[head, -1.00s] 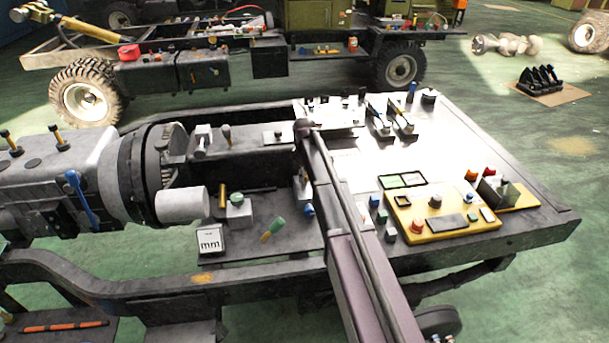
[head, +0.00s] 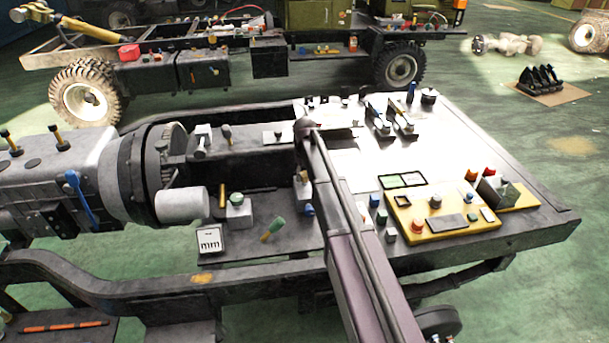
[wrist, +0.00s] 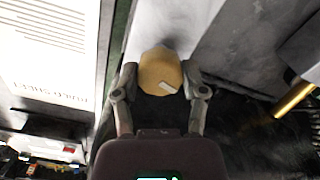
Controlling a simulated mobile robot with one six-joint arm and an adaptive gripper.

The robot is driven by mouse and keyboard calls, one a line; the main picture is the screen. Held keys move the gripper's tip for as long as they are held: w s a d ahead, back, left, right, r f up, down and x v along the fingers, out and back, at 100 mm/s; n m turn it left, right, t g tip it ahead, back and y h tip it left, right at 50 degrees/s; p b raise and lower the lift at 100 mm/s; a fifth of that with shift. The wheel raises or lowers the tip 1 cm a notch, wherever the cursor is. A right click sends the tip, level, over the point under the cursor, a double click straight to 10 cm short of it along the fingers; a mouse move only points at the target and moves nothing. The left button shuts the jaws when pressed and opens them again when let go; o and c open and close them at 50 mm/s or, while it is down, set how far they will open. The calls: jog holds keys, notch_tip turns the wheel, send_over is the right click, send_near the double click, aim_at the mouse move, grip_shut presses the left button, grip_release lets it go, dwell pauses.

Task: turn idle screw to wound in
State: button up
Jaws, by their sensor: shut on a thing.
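The idle screw appears as a brass-yellow round knob (wrist: 160,72) in the wrist view, with a short pale mark near its lower edge. The mark lies slightly tilted. My gripper (wrist: 160,77) has one finger on each side of the knob and is shut on it. The screw's shank and seat are hidden under the knob. In the head view my arm reaches up from the bottom edge across the bench. I cannot make out the gripper or the screw clearly there.
A white-faced box (head: 209,240) stands left of my arm on the dark chassis. A grey engine housing (head: 60,185) lies at left. A yellow panel (head: 464,236) with buttons is at right. In the wrist view a white panel (wrist: 45,60) stands left and a brass rod (wrist: 294,99) right.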

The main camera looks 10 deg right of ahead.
aim_at(304, 174)
jog(key=shift+s, duration=0.1)
jog(key=o, duration=1.1)
jog(key=shift+n, duration=0.5)
jog(key=n, duration=0.2)
jog(key=shift+n, duration=0.3)
jog(key=n, duration=0.3)
jog(key=shift+n, duration=0.4)
jog(key=n, duration=0.7)
notch_tip(304, 174, up, 14)
jog(key=p, duration=1.3)
jog(key=shift+f+p, duration=0.15)
jog(key=shift+p, duration=0.25)
